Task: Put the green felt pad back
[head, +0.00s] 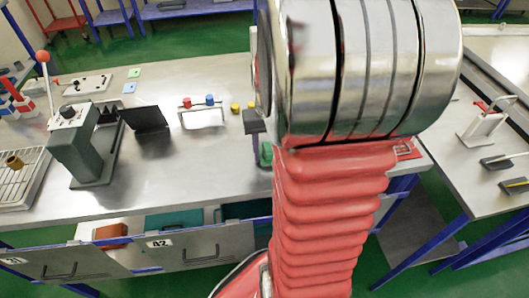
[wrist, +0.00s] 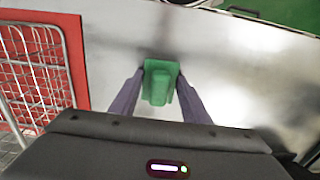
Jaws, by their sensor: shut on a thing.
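The green felt pad (wrist: 161,84) is between the two fingers of my gripper (wrist: 160,76) in the wrist view. It has a flat base and a raised block on it. My gripper is shut on the pad over a bare, shiny metal surface. Whether the pad touches that surface I cannot tell. In the head view, a small part of the green pad (head: 266,153) shows beside a dark finger of my gripper, over the workbench (head: 215,165). My red arm hides most of the gripper there.
In the wrist view, a red panel (wrist: 77,60) and a wire rack (wrist: 30,80) lie left. A side table (head: 480,190) is right.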

